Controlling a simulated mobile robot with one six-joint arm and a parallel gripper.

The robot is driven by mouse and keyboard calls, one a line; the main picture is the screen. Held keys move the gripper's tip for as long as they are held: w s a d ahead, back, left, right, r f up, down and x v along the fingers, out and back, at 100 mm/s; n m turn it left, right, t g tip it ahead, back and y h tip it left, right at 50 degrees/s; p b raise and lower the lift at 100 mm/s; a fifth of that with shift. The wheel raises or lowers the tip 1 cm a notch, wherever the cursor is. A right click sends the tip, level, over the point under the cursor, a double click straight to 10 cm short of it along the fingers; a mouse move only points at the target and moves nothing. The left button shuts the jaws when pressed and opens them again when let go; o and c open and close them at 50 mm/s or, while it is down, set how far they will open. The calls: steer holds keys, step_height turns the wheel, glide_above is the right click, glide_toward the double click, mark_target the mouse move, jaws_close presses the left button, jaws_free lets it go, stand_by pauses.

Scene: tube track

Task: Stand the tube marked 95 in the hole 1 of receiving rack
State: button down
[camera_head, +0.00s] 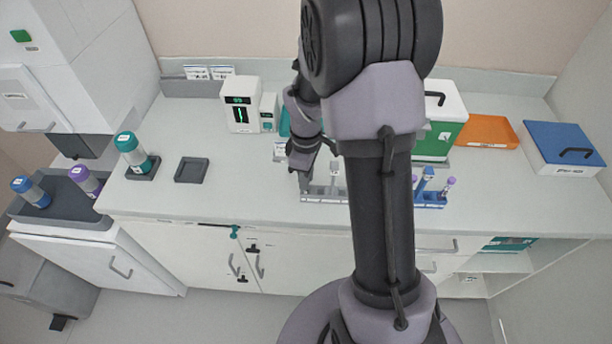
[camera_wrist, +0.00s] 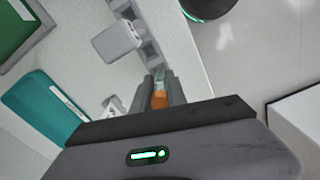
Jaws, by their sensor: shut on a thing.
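My gripper (camera_head: 303,168) is over the left end of a grey rack (camera_head: 322,197) on the bench. In the wrist view, my gripper (camera_wrist: 160,93) is shut on an orange-capped tube (camera_wrist: 159,99). Its clear lower part shows between the fingers, and its mark is not readable. The grey rack (camera_wrist: 149,52) runs away beyond the fingertips. I cannot tell whether the tube is in a hole or above it. A blue rack (camera_head: 430,201) with several purple- and blue-topped tubes stands to the right, partly behind my arm. Hole numbers are not readable.
A pale grey block (camera_wrist: 117,41) stands by the grey rack in the wrist view. A green-and-white box (camera_head: 440,130), orange tray (camera_head: 487,131) and blue-lidded box (camera_head: 563,146) stand at the back right. A teal-capped bottle (camera_head: 131,152) stands left.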

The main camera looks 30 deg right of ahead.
steer(key=shift+f, duration=0.1)
steer(key=c, duration=1.3)
jaws_free()
steer(key=shift+o, duration=0.2)
step_height(320, 180, up, 18)
steer(key=p, duration=0.5)
steer(key=shift+f, duration=0.25)
